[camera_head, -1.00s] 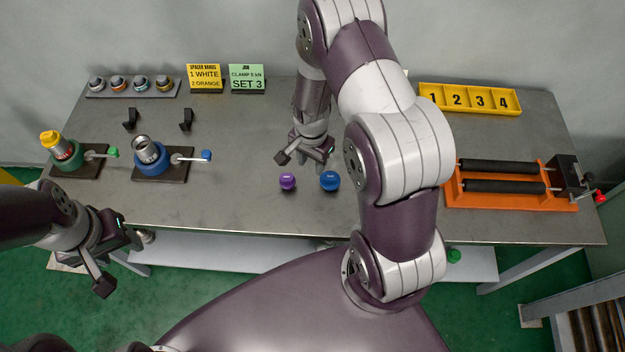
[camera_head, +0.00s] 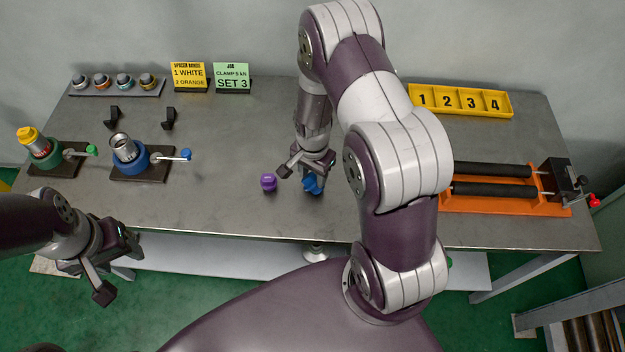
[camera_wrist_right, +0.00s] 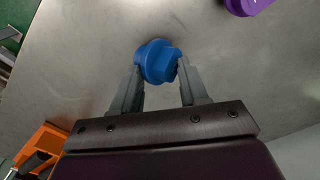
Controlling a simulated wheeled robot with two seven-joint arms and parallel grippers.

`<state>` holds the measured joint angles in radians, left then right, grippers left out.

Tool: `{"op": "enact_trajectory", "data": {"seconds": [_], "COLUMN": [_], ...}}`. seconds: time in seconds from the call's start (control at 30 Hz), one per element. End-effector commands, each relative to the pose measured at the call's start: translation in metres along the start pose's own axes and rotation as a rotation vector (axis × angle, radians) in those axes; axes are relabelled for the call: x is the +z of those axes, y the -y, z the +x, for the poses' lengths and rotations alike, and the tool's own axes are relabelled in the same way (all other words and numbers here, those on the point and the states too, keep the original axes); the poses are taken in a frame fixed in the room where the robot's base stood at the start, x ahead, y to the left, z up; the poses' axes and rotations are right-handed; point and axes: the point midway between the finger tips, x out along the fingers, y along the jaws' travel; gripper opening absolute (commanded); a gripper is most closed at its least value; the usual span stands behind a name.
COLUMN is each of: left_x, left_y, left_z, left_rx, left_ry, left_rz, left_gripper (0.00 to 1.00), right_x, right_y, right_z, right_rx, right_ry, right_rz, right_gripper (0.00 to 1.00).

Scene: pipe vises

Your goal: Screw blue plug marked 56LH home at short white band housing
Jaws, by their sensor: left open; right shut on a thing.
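The blue plug (camera_head: 313,185) is at the middle front of the table, between the fingers of my right gripper (camera_head: 309,172). In the right wrist view the blue plug (camera_wrist_right: 158,62) sits between the two grey fingertips (camera_wrist_right: 160,76), which are shut on it. No marking on it is readable. A housing in a blue vise (camera_head: 128,152) stands upright at the left of the table, with an open top. Another housing with a yellow cap (camera_head: 32,138) stands in a green vise at far left. Their bands are too small to tell. My left gripper (camera_head: 103,277) is open and empty off the table's front left.
A purple plug (camera_head: 268,182) is just left of my right gripper. A spacer ring rack (camera_head: 117,87) and two signs are at the back left. A yellow numbered tray (camera_head: 460,101) and an orange roller stand (camera_head: 505,198) are at right.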

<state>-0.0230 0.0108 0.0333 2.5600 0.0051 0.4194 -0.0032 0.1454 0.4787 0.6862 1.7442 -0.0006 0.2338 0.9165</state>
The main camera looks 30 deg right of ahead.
Motion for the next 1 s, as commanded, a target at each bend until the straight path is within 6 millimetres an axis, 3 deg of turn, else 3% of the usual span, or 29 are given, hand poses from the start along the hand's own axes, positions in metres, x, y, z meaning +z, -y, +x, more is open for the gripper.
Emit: {"op": "enact_trajectory", "data": {"seconds": [0.27, 0.37, 0.8, 1.0], "left_x": [0.0, -0.001, -0.005, -0.005], "left_y": [0.0, 0.0, 0.0, 0.0], "left_z": [-0.003, -0.01, -0.043, -0.044], "left_rx": [0.0, 0.0, 0.0, 0.0], "left_ry": [0.0, 0.0, 0.0, 0.0], "left_rz": [0.0, 0.0, 0.0, 0.0], "left_gripper": [0.55, 0.55, 0.55, 0.55], "right_x": [0.001, 0.001, 0.0, 0.0], "right_y": [-0.001, -0.001, 0.0, 0.0], "right_z": [-0.002, -0.01, -0.048, -0.051], "right_rx": [0.003, 0.002, -0.001, -0.001], "right_ry": [0.002, 0.002, 0.0, -0.001], "right_rz": [0.0, 0.0, 0.0, 0.0], "right_gripper": [0.14, 0.0, 0.0, 0.0]}}
